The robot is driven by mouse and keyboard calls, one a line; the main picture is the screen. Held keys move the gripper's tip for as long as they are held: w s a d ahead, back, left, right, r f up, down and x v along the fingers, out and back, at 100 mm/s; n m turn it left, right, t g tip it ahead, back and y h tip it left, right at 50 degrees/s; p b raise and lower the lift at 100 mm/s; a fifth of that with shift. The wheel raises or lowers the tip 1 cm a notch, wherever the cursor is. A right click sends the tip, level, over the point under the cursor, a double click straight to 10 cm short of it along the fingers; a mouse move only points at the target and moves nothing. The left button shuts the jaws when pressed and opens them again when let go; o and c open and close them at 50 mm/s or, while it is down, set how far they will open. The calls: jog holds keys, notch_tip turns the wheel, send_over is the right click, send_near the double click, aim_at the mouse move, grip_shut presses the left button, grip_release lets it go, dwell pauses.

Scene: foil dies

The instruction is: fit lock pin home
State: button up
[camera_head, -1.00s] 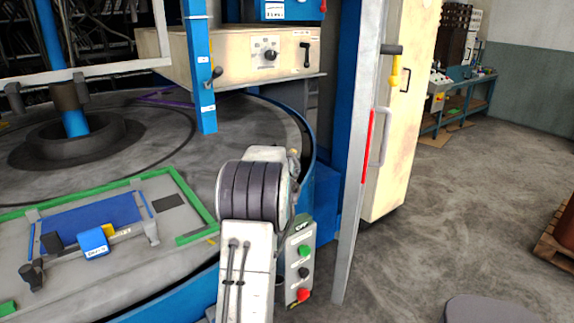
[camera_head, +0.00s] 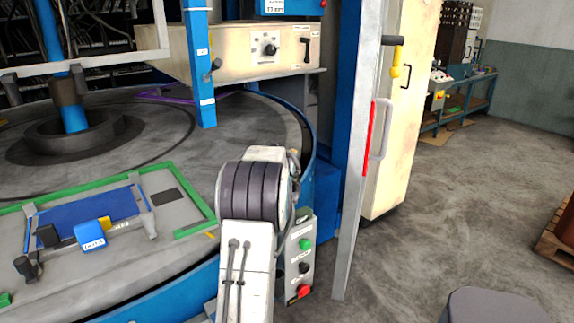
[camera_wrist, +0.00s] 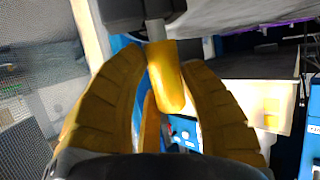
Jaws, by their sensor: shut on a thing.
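In the wrist view, my gripper (camera_wrist: 161,60) has its yellow ribbed fingers closed around a yellow handle (camera_wrist: 166,88). A short pale metal shaft (camera_wrist: 156,30) runs from the handle's upper end into a dark grey block (camera_wrist: 135,10). This looks like the lock pin; how deep the shaft sits in the block is hidden. The head view shows my arm in the middle front, but my gripper is hidden there behind it.
A turntable (camera_head: 165,130) carries a green frame (camera_head: 190,192) and a blue block (camera_head: 89,235) at left. A button box (camera_head: 304,258) stands just right of my arm. A tall door edge (camera_head: 354,200) with a red-and-grey handle rises beyond. Open floor (camera_head: 440,230) lies right.

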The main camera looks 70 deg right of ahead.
jog(key=shift+f+b, duration=0.45)
jog(key=shift+f, duration=0.05)
jog(key=o, duration=1.1)
jog(key=shift+o, duration=0.8)
jog(key=shift+f, duration=0.1)
jog(key=shift+a, duration=0.1)
jog(key=v, duration=1.2)
jog(key=shift+w+r, duration=0.1)
jog(key=shift+r, duration=0.15)
